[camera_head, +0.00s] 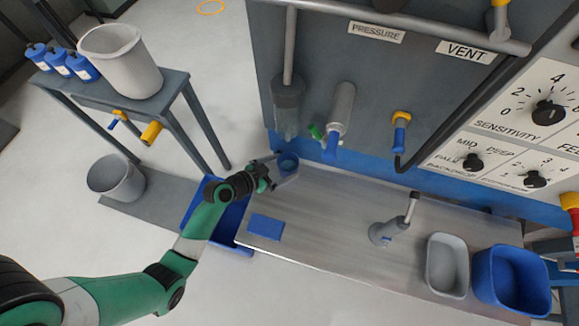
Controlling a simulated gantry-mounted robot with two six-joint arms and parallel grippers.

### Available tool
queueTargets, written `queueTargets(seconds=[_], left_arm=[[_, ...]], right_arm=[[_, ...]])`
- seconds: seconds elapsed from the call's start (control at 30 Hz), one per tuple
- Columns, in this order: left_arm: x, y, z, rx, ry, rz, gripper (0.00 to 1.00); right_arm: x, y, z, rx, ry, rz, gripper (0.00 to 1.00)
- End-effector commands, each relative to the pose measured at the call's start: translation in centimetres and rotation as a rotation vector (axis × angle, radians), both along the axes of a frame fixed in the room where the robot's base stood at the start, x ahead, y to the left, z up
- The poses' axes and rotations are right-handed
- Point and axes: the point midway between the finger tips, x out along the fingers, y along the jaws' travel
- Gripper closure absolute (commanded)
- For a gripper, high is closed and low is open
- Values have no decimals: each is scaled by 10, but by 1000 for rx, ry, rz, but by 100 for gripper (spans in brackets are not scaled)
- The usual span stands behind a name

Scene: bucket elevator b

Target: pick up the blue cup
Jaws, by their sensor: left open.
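A small blue cup (289,163) stands at the far left end of the metal counter, close to the blue lower panel. My left gripper (279,168) is at the cup, with its fingers spread and one showing on either side of it. The jaws are open; whether a finger touches the cup is too small to tell. Part of the cup is hidden by the gripper. My right gripper does not show.
The metal counter (330,225) carries a flat blue pad (266,227), a grey spouted vessel (385,233), a grey tub (447,265) and a blue bucket (511,281). A blue tray (232,222) is under my left arm. Pipes (342,105) hang behind the cup.

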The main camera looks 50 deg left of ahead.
Motion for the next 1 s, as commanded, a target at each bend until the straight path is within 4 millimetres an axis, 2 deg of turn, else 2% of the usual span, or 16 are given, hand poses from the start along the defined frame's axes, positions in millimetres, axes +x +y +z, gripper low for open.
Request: queueTargets(seconds=[0.07, 0.27, 0.43, 0.53, 0.8, 1.0], left_arm=[[7, -1, -5, 0, -1, -1, 0], [13, -1, -9, 0, 0, -1, 0], [37, -4, -28, 0, 0, -1, 0], [49, -5, -33, 1, -1, 0, 0], [53, -5, -33, 0, 0, 1, 0], [52, -5, -33, 0, 0, 1, 36]], right_arm=[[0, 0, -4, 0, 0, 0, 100], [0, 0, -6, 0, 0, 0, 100], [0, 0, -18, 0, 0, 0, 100], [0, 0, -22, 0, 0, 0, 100], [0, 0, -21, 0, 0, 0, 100], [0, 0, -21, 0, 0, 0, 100]])
